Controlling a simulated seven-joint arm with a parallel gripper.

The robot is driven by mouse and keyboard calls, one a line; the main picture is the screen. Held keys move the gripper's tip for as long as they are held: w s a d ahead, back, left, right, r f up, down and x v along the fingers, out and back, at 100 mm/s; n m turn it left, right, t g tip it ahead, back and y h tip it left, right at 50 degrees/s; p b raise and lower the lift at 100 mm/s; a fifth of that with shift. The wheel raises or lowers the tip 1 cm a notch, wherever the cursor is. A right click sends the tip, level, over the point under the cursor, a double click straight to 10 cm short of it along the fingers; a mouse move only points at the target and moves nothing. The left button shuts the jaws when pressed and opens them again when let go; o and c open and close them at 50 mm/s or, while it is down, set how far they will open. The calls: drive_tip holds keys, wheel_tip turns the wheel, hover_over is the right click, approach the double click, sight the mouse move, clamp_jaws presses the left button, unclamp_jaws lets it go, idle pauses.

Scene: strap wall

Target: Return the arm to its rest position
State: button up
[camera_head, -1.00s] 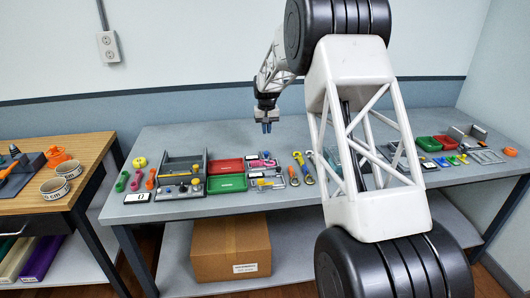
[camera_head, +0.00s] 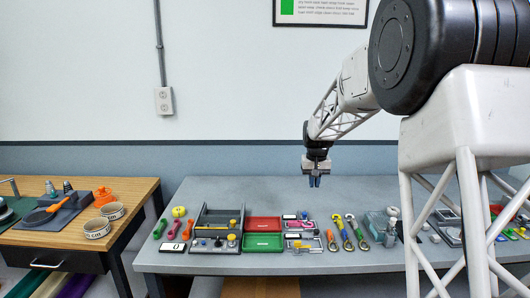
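My gripper (camera_head: 315,180) hangs at the end of my arm, pointing down above the back part of the grey table (camera_head: 360,192). My white and black arm fills the right side of the view and hides part of the table's right end.
In front of the gripper lie a red tray (camera_head: 263,223), a green tray (camera_head: 262,242), a grey fixture (camera_head: 216,241) and several hooked tools (camera_head: 349,233). The grey table's back strip is clear.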

drive_tip(key=s+r+t, duration=0.1)
drive_tip(key=s+r, duration=0.3)
drive_tip(key=s, duration=0.9)
drive_tip(key=s+r, duration=0.5)
drive_tip(key=s, duration=0.9)
drive_tip(key=s+f, duration=0.2)
drive_tip(key=s, duration=1.2)
drive_tip(key=s+f+t, duration=0.1)
drive_tip(key=s+f, duration=0.2)
drive_tip(key=s, duration=1)
drive_tip(key=shift+s+d+f, duration=0.25)
drive_tip(key=shift+s+d, duration=0.15)
drive_tip(key=shift+d, duration=0.05)
